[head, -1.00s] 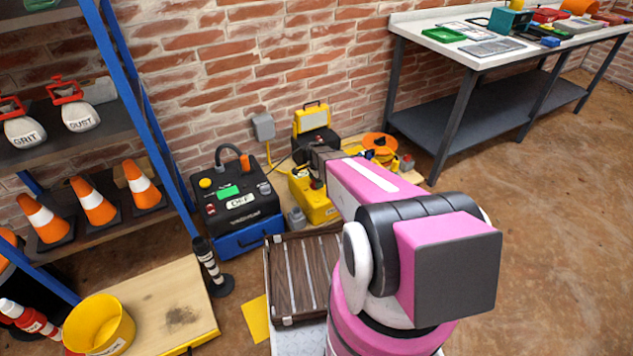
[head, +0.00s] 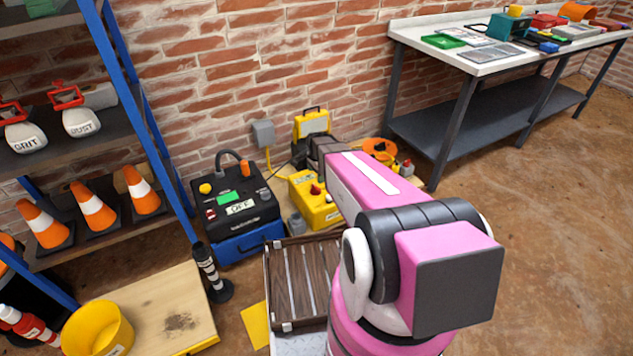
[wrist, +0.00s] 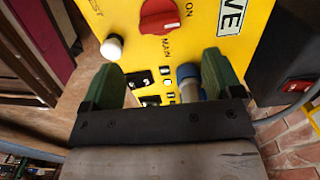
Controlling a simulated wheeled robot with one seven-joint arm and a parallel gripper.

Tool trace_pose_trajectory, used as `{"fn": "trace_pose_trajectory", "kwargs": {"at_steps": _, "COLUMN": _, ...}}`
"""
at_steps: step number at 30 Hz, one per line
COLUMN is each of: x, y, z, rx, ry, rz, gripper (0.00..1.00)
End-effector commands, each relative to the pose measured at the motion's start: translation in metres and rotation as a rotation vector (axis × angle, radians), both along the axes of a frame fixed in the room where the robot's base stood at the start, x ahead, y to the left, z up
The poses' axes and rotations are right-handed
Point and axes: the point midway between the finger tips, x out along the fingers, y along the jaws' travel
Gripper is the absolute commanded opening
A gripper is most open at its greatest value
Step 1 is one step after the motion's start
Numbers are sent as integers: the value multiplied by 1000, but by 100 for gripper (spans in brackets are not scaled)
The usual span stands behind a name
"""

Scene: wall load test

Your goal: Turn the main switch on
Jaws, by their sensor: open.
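The yellow box (wrist: 195,40) fills the top of the wrist view. On it is a red rotary knob (wrist: 159,14), with "ON" beside it and "MAIN" below it. Its top is cut off, and I cannot tell its setting. In the head view the yellow box (head: 321,215) stands by the wall with the red knob (head: 315,189) on top. My gripper (wrist: 162,80) is open, with green fingers apart below the knob in the picture and nothing clearly held between them. In the head view my arm hides the fingers.
A white button (wrist: 112,47) is left of the knob; small black switches and a blue-grey plug (wrist: 188,78) show between the fingers. A black unit marked "OFF" (head: 222,222) stands left of the yellow box. A ribbed brown case (head: 300,275) lies in front.

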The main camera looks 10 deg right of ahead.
Motion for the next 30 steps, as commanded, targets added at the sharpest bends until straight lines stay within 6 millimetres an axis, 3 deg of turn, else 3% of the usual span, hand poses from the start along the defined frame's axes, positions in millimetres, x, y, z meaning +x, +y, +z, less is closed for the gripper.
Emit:
{"fn": "trace_pose_trajectory", "kwargs": {"at_steps": 7, "x": 0, "y": 0, "z": 24, "rx": 0, "ry": 0, "rz": 0, "gripper": 85}}
{"fn": "trace_pose_trajectory", "kwargs": {"at_steps": 23, "x": -1, "y": 0, "z": 26, "rx": 0, "ry": 1, "rz": 3, "gripper": 85}}
{"fn": "trace_pose_trajectory", "kwargs": {"at_steps": 26, "x": -11, "y": 0, "z": 34, "rx": 0, "ry": 0, "rz": 45, "gripper": 85}}
{"fn": "trace_pose_trajectory", "kwargs": {"at_steps": 30, "x": -44, "y": 1, "z": 60, "rx": 0, "ry": -1, "rz": 213, "gripper": 85}}
